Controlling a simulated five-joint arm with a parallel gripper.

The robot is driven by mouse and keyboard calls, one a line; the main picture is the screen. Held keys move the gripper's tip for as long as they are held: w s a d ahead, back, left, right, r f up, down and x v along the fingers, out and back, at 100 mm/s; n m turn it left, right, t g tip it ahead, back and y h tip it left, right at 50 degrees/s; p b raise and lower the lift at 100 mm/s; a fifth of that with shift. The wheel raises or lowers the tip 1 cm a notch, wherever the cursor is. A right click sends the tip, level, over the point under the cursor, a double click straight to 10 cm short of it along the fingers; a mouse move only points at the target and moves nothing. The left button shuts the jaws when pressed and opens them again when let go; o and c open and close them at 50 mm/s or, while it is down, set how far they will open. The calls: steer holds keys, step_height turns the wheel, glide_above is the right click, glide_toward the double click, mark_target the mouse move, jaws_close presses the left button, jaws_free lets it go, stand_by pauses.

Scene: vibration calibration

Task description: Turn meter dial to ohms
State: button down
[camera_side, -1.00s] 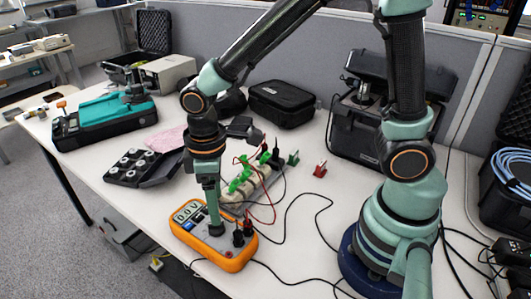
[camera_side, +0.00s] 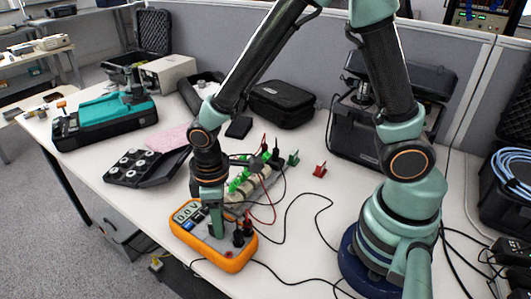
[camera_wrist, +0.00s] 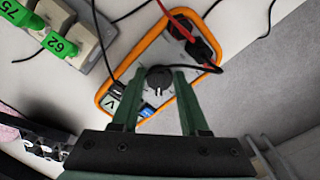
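The orange multimeter (camera_side: 228,262) lies on the table, its display showing 0.0 V in the side view. It also shows in the wrist view (camera_wrist: 104,96), where its round black dial (camera_wrist: 159,78) has a white pointer mark. My gripper (camera_wrist: 159,72) is over the meter face, with one finger on each side of the dial. Narrow gaps seem to show between the fingertips and the dial, so the fingers look open around it. In the side view, my gripper (camera_side: 217,234) points down at the meter and hides the dial.
Red and black leads (camera_wrist: 190,38) plug into the meter close to the dial. A strip with green-tagged parts (camera_side: 255,182) is behind the meter. A black tray (camera_side: 147,170) lies left, and a black case (camera_side: 284,103) stands behind.

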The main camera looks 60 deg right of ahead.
steer(key=shift+m, duration=0.3)
steer(key=m, duration=0.3)
steer(key=shift+a, duration=0.15)
steer(key=shift+a+m, duration=0.1)
steer(key=shift+m, duration=1.9)
steer(key=shift+c, duration=2.1)
jaws_free()
steer(key=shift+r, duration=0.1)
step_height(320, 180, up, 12)
